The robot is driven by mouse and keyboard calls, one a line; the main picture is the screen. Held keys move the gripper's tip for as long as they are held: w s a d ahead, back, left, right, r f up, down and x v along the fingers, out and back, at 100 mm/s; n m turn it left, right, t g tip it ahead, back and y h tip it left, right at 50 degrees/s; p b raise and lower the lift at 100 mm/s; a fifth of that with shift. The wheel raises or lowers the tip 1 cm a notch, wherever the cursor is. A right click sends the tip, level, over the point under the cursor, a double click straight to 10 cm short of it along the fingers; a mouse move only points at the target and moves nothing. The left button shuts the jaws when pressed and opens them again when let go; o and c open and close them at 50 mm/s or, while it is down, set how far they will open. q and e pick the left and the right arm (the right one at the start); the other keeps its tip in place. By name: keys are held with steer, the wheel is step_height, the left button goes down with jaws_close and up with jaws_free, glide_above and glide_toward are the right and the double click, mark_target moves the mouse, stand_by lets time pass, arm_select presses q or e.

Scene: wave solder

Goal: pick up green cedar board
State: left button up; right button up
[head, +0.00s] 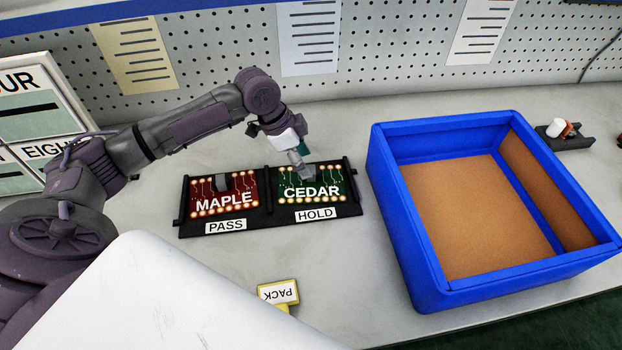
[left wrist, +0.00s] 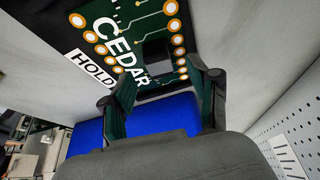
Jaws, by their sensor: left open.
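The green CEDAR board (head: 311,186) lies in the right half of a black holder (head: 268,213), above a HOLD label. The red MAPLE board (head: 223,193) lies in the left half, above a PASS label. My left gripper (head: 303,172) is open over the upper part of the green board. In the left wrist view, the green board (left wrist: 125,45) fills the upper middle. A dark block on it (left wrist: 156,55) sits between the open fingers of my left gripper (left wrist: 164,85). I cannot tell whether the fingers touch it. My right gripper is not in view.
A large blue bin (head: 432,272) with a brown bottom stands right of the holder. A pegboard wall (head: 400,50) stands behind. Grey bench is clear between holder and bin.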

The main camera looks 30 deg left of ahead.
mark_target(311, 169)
arm_select(q)
steer(key=x, duration=0.4)
steer(key=shift+d+f, duration=0.1)
jaws_close()
